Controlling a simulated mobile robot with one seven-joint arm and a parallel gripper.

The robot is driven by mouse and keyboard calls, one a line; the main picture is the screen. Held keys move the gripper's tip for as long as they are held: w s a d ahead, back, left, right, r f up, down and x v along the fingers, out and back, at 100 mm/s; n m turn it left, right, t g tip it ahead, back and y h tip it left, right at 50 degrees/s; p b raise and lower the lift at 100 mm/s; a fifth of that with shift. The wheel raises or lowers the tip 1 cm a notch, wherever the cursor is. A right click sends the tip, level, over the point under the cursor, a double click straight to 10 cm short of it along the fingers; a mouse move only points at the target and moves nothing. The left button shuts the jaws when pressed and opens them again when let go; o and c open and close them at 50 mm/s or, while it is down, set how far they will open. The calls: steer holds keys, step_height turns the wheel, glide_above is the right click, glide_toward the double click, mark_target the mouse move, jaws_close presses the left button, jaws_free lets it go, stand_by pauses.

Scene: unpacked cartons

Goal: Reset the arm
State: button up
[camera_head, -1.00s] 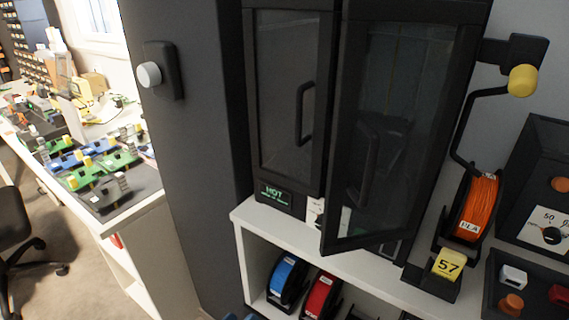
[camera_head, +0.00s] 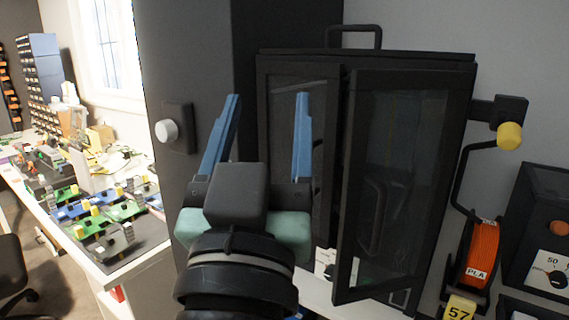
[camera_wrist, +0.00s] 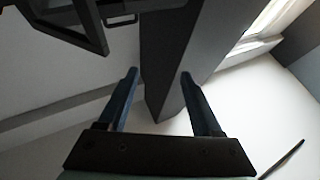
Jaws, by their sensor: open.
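My gripper (camera_head: 265,135) stands upright in the head view, its two blue fingers spread wide with nothing between them. It is in front of the left part of a black glass-doored cabinet (camera_head: 400,62) and hides part of it. In the wrist view my gripper (camera_wrist: 160,90) is also open and empty, with a dark grey column (camera_wrist: 165,60) beyond the fingers. The cabinet's right door (camera_head: 400,180) stands ajar, swung out toward me. In the wrist view a dark frame with a handle (camera_wrist: 118,18) shows at the upper left.
An orange spool (camera_head: 480,250) and a crank with a yellow knob (camera_head: 509,135) are right of the cabinet. A dark panel with a white knob (camera_head: 167,131) is on the column at left. A workbench (camera_head: 125,262) with green and blue parts stands further left.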

steer(key=s+d+r+t+y, duration=0.2)
steer(key=s+r+t, duration=0.2)
steer(key=s+r, duration=0.5)
step_height(320, 180, up, 16)
steer(key=w+p, duration=0.2)
steer(key=p, duration=1.3)
steer(key=shift+w+a+f+p, duration=0.2)
steer(key=shift+a+p, duration=0.05)
steer(key=shift+p, duration=0.15)
steer(key=shift+f, duration=0.1)
